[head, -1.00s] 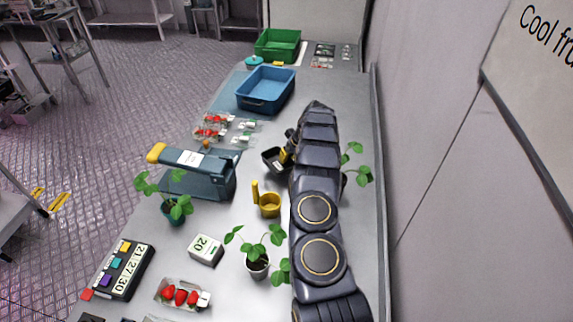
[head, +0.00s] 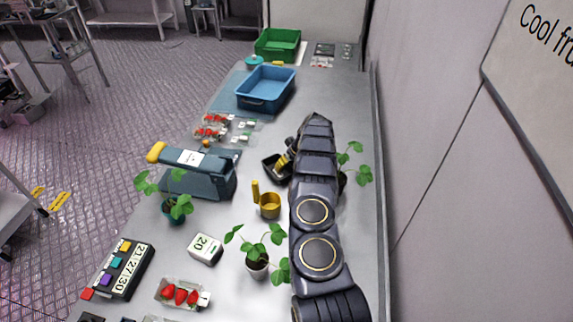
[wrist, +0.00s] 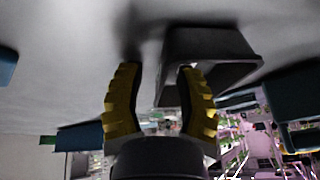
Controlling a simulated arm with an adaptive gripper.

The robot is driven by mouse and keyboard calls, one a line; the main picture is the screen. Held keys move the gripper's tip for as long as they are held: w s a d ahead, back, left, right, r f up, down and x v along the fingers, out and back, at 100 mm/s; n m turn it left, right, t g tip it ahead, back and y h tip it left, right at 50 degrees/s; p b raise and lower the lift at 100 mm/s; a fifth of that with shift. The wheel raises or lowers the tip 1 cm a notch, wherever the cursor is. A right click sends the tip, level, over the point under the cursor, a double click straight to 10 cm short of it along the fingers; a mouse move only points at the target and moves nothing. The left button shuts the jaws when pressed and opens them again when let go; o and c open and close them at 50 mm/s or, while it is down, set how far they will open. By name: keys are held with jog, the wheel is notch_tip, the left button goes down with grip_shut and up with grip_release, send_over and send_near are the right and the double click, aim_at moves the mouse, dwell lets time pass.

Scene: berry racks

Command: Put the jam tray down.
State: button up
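The jam tray, a small dark open tray (head: 271,171), is on the grey bench just left of my arm, and seems to stand on it. My gripper (head: 286,158) has yellow fingers and is at the tray's right side, partly hidden by my arm. In the wrist view my gripper (wrist: 159,72) has its fingers well apart. The dark tray (wrist: 212,45) is beyond and to the right of them, with the right finger overlapping its near side. The left finger is clear of it. Whether the right finger touches the tray cannot be told.
A blue-grey scale-like device (head: 205,178), a yellow cup (head: 268,206) and a potted plant (head: 257,262) are left of my arm. Another plant (head: 355,165) is close on its right. A blue crate (head: 265,90) and green crate (head: 277,45) are farther back. Bench between tray and blue crate is clear.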

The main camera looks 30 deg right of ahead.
jog(key=v, duration=1.2)
jog(key=s+a+r+n+g+y, duration=0.1)
jog(key=a+r, duration=0.4)
jog(key=a, duration=0.3)
jog(key=a+r+y, duration=0.1)
jog(key=a+r, duration=0.5)
jog(key=a, duration=0.2)
jog(key=s+a+r+g, duration=0.2)
jog(key=s+a+r, duration=0.4)
jog(key=s+a, duration=0.4)
jog(key=s+a+r+g+h, duration=0.1)
jog(key=s+a, duration=0.1)
jog(key=s, duration=1.1)
jog(key=s+a+r+m+g+h, duration=0.1)
jog(key=s+a+g+h, duration=0.1)
jog(key=s, duration=1.2)
jog(key=shift+a+h, duration=0.3)
jog(key=shift+a, duration=0.45)
